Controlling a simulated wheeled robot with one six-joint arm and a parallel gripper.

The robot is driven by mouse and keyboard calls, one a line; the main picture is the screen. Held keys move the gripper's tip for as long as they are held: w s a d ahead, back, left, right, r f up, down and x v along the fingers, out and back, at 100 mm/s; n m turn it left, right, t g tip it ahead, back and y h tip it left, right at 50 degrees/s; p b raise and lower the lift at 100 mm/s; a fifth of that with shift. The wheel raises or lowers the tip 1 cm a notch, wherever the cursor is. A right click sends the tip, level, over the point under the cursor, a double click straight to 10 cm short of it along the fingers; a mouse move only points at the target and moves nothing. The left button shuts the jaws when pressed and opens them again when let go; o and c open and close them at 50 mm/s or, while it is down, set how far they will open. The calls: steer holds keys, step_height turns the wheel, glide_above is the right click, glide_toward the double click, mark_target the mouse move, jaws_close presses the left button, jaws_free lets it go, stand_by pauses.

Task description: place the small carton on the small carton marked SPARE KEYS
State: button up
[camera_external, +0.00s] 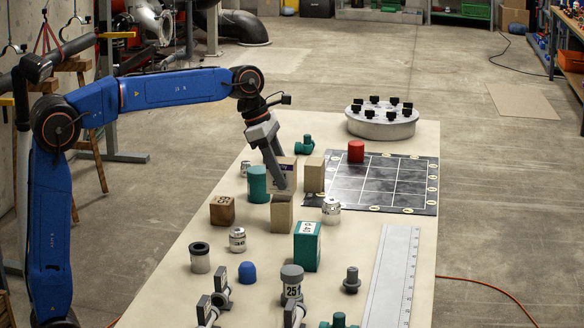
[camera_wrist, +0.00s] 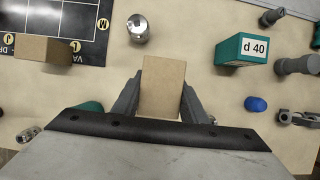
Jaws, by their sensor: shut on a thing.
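My gripper (camera_external: 283,186) points down over the table and is shut on a plain tan small carton (camera_external: 281,213). In the wrist view this carton (camera_wrist: 163,88) sits between the two fingers (camera_wrist: 161,100). I cannot tell whether its base touches the table.
Pipe parts crowd the front.

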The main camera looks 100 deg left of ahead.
steer(key=shift+f, duration=0.85)
steer(key=shift+f, duration=0.15)
steer(key=o, duration=1.1)
steer(key=v, duration=1.2)
